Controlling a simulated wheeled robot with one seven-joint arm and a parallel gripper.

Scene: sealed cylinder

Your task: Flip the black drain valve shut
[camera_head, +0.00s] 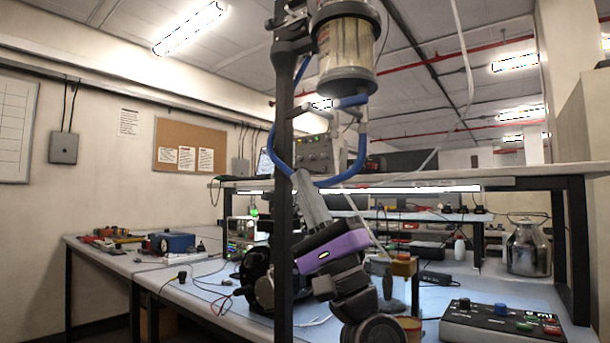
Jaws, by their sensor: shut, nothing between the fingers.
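A clear sealed cylinder (347,48) with a dark base ring hangs on a dark upright post (284,130) at the top centre. Blue tubing (361,150) and grey fittings (328,106) hang below its base. I cannot make out a distinct black drain valve or its lever position among them. My gripper (298,176) is shut and empty, pointing up and slightly left. Its tip is below the cylinder, near the blue tubing and just right of the post. Whether it touches the tubing cannot be told.
A raised shelf (480,183) crosses behind, with a grey instrument box (315,154) near the tubing. A button console (500,322) and a metal canister (528,248) stand on the bench at right. A workbench (120,263) with tools lies at left. Open space surrounds the cylinder's right side.

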